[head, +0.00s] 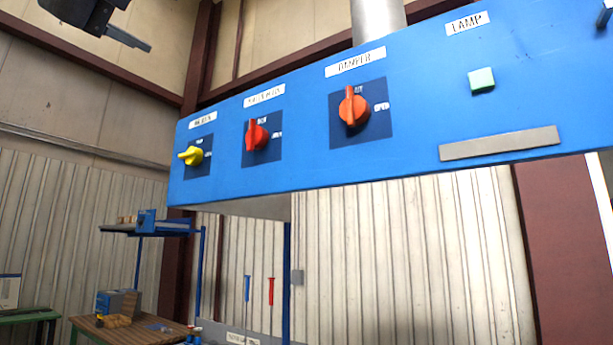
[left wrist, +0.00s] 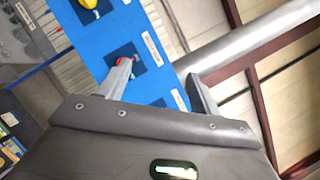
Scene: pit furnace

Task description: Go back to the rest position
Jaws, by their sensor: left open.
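My left gripper (head: 136,27) hangs at the top left of the head view, open and empty, up and to the left of the blue control panel (head: 420,110) and apart from it. In the left wrist view its two fingers (left wrist: 160,83) stand wide apart with nothing between them. The panel carries a yellow knob (head: 191,156), a red knob (head: 256,135) and an orange knob (head: 352,107). In the left wrist view the red knob (left wrist: 122,58) shows behind one fingertip.
A green-white lamp button (head: 481,79) and a grey plate (head: 499,143) are on the panel's right part. A grey pipe (head: 377,20) rises behind it. A wooden workbench (head: 125,332) and a blue-framed shelf (head: 150,228) stand at the lower left. The air left of the panel looks free.

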